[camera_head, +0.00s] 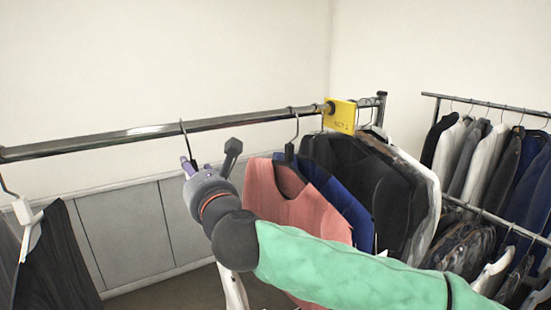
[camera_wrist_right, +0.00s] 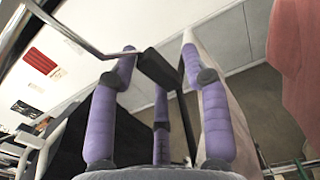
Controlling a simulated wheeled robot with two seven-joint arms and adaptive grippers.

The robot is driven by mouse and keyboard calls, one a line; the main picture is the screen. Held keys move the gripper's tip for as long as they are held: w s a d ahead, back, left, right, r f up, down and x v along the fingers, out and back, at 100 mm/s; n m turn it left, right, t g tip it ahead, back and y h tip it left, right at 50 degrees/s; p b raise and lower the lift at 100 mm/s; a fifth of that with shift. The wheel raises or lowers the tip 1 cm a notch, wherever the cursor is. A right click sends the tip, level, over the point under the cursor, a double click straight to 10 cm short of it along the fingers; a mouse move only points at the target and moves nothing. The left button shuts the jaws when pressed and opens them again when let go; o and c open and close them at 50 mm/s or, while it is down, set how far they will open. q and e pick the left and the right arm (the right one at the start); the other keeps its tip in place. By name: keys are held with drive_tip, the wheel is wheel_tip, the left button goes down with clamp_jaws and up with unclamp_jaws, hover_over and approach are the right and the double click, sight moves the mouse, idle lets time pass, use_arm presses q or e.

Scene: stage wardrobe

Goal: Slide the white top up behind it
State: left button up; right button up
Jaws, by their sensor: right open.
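A white top (camera_head: 232,288) hangs left of the coral top, mostly hidden behind my right arm. Its hook (camera_head: 183,128) is over the rail. In the right wrist view its pale cloth (camera_wrist_right: 206,62) hangs below a black hanger block (camera_wrist_right: 158,68). My right gripper (camera_head: 207,168) is just under the rail at this hanger. In the wrist view its purple fingers (camera_wrist_right: 160,85) are open, spread around the hanger block. I cannot tell whether they touch it. The coral top (camera_head: 280,195) hangs to the right, apart from the gripper. My left gripper is out of view.
The steel rail (camera_head: 150,131) carries a yellow divider (camera_head: 340,116). Blue and dark garments (camera_head: 365,175) hang packed behind the coral top. A dark garment (camera_head: 55,260) hangs far left, with bare rail between. Another full rack (camera_head: 490,107) stands at right.

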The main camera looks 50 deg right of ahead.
drive_tip(key=s+d+p, duration=0.1)
drive_tip(key=s+d, duration=0.3)
drive_tip(key=d, duration=1.1)
drive_tip(key=shift+s+d+f, duration=0.15)
drive_tip(key=shift+s+d, duration=0.05)
drive_tip(key=shift+d, duration=0.2)
idle(0.7)
drive_tip(key=shift+a, duration=0.1)
drive_tip(key=a+p+v, duration=0.1)
drive_tip(key=p+v, duration=0.3)
drive_tip(key=v, duration=0.9)
drive_tip(key=shift+r, duration=0.2)
idle(0.6)
drive_tip(key=shift+w+d, duration=0.15)
idle(0.3)
